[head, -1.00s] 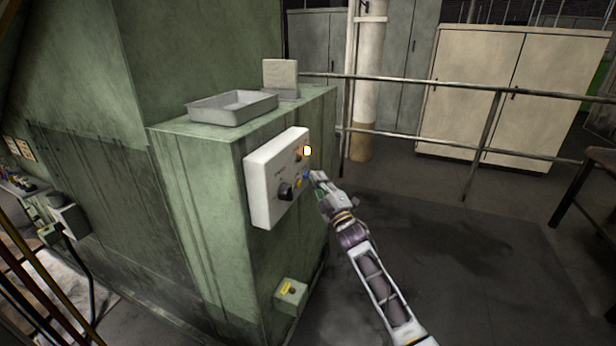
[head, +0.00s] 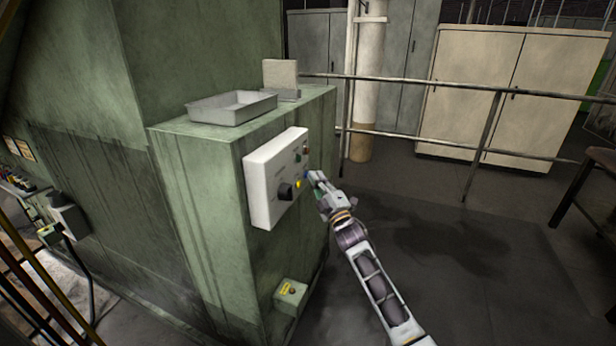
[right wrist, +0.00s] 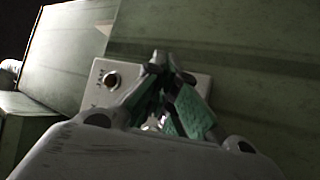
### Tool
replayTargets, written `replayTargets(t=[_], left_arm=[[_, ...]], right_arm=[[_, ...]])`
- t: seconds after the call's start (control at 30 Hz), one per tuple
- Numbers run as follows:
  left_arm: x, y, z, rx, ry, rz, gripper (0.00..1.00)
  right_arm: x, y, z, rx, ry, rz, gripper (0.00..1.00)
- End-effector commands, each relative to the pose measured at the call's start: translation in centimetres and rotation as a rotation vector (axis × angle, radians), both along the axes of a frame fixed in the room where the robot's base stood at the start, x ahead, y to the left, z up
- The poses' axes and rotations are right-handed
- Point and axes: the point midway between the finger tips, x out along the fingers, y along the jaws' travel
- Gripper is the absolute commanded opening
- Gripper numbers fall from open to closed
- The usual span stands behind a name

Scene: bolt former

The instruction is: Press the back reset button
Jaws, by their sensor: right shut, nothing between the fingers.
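A white control box (head: 271,190) is fixed to the side of the green machine in the head view. It carries a black rotary knob (head: 285,191), a yellow part (head: 298,184), small red and green parts near its upper right, and a blue button (head: 306,174) at its right edge. In the right wrist view, the shut fingers (right wrist: 160,58) cover part of the box (right wrist: 199,84). My left gripper is not in view.
The green machine body (head: 205,190) fills the left side. A grey tray (head: 232,108) rests on its ledge. A small yellow-marked box (head: 291,294) sits low on its side. A railing (head: 490,140) and cream cabinets (head: 515,95) stand behind.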

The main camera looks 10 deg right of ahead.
Motion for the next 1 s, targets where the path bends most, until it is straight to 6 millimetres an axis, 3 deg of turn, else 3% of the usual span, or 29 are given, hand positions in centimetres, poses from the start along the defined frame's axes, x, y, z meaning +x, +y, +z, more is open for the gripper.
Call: replayTargets(t=[1.0], left_arm=[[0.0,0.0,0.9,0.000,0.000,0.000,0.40]], right_arm=[[-1.0,-1.4,0.0,0.000,0.000,0.000,0.00]])
